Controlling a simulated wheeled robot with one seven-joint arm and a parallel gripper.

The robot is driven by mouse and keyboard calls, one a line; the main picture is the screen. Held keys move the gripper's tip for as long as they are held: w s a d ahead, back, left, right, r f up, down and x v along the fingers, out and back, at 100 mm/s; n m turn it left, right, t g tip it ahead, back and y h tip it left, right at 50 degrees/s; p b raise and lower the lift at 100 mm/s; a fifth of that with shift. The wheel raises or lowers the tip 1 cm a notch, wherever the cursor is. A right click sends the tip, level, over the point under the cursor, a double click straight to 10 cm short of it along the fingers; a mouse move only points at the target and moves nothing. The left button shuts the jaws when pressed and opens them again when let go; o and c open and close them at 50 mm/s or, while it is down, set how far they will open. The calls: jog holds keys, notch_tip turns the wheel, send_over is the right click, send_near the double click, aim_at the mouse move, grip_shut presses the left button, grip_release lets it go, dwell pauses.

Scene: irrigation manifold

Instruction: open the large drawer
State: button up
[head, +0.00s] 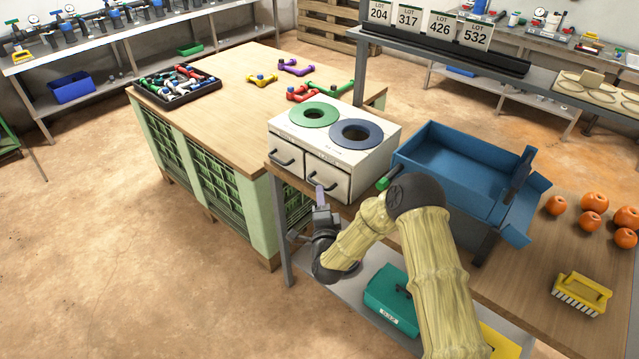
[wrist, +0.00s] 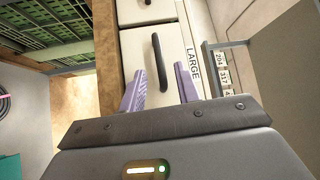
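The white drawer unit (head: 375,146) has a green ring and a blue ring on top and two drawers side by side in front. The right one is the large drawer (head: 333,180); its front also shows in the wrist view (wrist: 135,45), beside the label LARGE (wrist: 193,66). It looks shut. Its dark bar handle (wrist: 160,62) appears between the purple fingers of my gripper (wrist: 160,82), which is open. I see no finger touching the handle, and cannot tell how far the fingertips reach past it. In the head view my gripper (head: 320,193) is just in front of this drawer.
The left drawer (head: 287,160) is beside it and looks shut. A blue open bin (head: 460,165) stands right of the unit. A wooden-topped table (head: 235,85) with green crates is close on the left. A teal box (head: 390,295) sits on the shelf below.

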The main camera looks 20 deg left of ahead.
aim_at(319, 184)
jog(key=shift+p+x, duration=0.35)
jog(key=shift+x, duration=2.25)
grip_shut()
